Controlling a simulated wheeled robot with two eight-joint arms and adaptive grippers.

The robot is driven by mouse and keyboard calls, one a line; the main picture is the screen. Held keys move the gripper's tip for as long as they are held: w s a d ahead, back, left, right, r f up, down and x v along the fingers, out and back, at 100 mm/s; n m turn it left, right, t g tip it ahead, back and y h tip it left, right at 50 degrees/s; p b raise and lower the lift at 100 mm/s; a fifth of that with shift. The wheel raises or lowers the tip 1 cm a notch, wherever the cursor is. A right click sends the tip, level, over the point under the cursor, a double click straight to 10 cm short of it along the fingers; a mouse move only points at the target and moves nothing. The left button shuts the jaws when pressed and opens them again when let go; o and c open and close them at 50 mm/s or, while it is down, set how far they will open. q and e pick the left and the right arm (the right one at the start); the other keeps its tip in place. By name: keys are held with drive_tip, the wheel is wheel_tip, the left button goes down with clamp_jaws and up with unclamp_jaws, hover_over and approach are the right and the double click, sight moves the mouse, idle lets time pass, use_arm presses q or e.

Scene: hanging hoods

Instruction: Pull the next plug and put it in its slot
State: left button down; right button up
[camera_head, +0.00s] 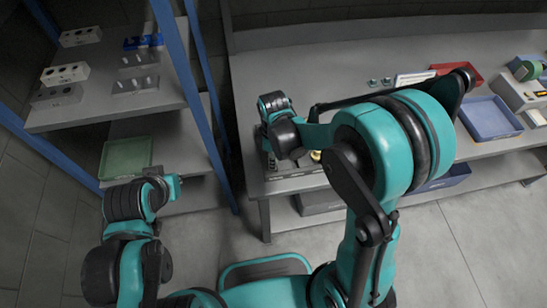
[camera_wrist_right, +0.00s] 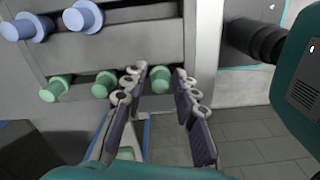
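My right gripper (camera_wrist_right: 161,76) is open, its two dark fingers spread apart in the right wrist view. A green plug (camera_wrist_right: 160,82) shows between the fingertips; I cannot tell whether they touch it. Other green plugs (camera_wrist_right: 104,84) (camera_wrist_right: 52,89) sit to the left in the same row. Two lavender plugs (camera_wrist_right: 82,15) (camera_wrist_right: 24,27) stand on the bar above. In the head view my right arm reaches over the table, and its gripper is mostly hidden. My left arm is at the lower left; its fingers cannot be made out.
A blue-posted shelf holds grey blocks with holes (camera_head: 65,73), blocks with pegs (camera_head: 135,84) and a green tray (camera_head: 125,158). The long table (camera_head: 300,70) carries a red tray (camera_head: 456,72) and a blue-grey tray (camera_head: 489,118) at right. Floor lies between shelf and table.

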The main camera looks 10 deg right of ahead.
drive_tip(key=shift+o, duration=0.3)
drive_tip(key=shift+r, duration=0.1)
wheel_tip(320, 180, up, 12)
idle(0.3)
drive_tip(key=s+d+m+t+b, duration=0.2)
drive_tip(key=s+d+m+t, duration=0.5)
drive_tip(key=m, duration=0.7)
drive_tip(key=shift+s+d, duration=0.85)
drive_tip(key=shift+s, duration=0.55)
